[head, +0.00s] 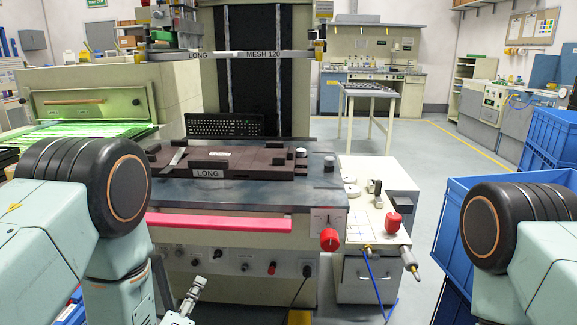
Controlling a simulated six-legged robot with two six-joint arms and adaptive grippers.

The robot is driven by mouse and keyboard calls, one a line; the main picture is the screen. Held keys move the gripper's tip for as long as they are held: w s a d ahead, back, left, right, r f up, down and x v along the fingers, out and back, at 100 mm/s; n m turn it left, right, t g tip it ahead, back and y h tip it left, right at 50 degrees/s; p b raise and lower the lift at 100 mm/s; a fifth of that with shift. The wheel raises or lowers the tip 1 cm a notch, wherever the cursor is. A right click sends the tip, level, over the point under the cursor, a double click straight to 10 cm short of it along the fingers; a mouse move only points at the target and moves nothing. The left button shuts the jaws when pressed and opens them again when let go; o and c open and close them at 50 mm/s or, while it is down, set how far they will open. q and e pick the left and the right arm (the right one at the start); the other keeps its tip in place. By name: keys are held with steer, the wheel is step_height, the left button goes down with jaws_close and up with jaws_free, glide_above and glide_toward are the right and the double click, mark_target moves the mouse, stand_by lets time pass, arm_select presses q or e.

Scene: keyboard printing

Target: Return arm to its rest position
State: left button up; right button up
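My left arm comes in from the left edge, with a pale green link and a large black joint. Part of my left gripper (192,296) shows low at the bottom edge, in front of the printing machine and below its pink bar. It is small and partly cut off, so I cannot tell whether its fingers are open or shut. I see nothing held in it. My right arm shows at the right edge as a black joint and a pale link. Its gripper is out of view.
The printing machine (250,196) stands ahead, with a brown plate labelled LONG (225,160), a black keyboard (225,125), a pink bar (220,222) and a red knob (329,239). A white side cabinet (362,267) stands beside it. Blue crates (553,140) stand at right.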

arm_select(q)
steer(key=s+a+f+m+g, duration=0.1)
steer(key=s+f+m+g, duration=0.75)
steer(key=s+f, duration=0.45)
steer(key=s+f+m+g+p, duration=0.2)
steer(key=s+g, duration=0.6)
steer(key=s, duration=1.4)
steer(key=shift+a+f+m+y, duration=0.3)
steer(key=shift+a+f+m, duration=0.15)
steer(key=shift+f+m, duration=0.2)
